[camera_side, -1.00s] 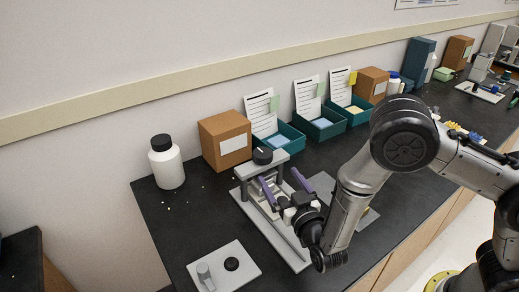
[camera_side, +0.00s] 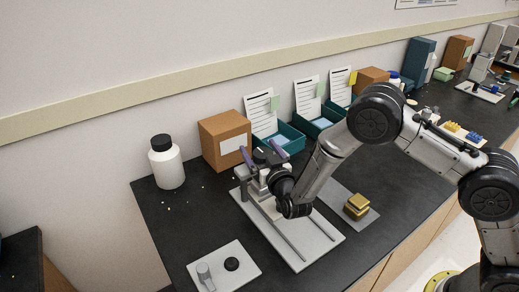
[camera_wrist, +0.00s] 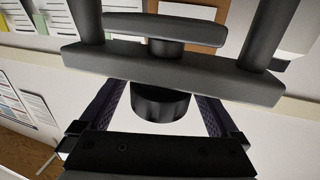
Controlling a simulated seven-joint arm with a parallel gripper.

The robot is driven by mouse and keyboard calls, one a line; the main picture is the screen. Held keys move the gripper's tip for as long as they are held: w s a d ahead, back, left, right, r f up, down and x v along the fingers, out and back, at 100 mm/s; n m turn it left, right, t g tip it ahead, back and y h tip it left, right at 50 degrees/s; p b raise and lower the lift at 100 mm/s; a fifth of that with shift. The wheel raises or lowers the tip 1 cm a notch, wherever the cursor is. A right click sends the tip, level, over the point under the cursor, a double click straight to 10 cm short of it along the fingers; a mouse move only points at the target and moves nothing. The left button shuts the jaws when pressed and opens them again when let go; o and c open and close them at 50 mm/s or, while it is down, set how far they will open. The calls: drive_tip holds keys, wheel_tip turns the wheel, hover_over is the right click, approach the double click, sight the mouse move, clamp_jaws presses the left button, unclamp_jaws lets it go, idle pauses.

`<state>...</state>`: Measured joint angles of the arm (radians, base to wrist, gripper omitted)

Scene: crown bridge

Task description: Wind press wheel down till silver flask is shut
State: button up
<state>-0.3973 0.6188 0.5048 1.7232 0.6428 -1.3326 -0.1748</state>
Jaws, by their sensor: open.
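In the wrist view the ribbed black wheel (camera_wrist: 160,103) shows between the fingers, under the grey crossbar (camera_wrist: 170,72), with gaps on both sides. A small grey cylinder (camera_side: 204,274) lies or stands on a white plate at the front left. I cannot make out a silver flask in the press.
A black round piece (camera_side: 232,264) is on the same white plate. A white bottle with a black cap (camera_side: 167,163) and a brown box (camera_side: 225,140) stand behind. A gold block (camera_side: 356,206) sits on a grey mat at right. Teal trays (camera_side: 290,139) line the wall.

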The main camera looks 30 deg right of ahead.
drive_tip(key=shift+w, duration=0.1)
drive_tip(key=c, duration=1.4)
drive_tip(key=shift+o, duration=0.2)
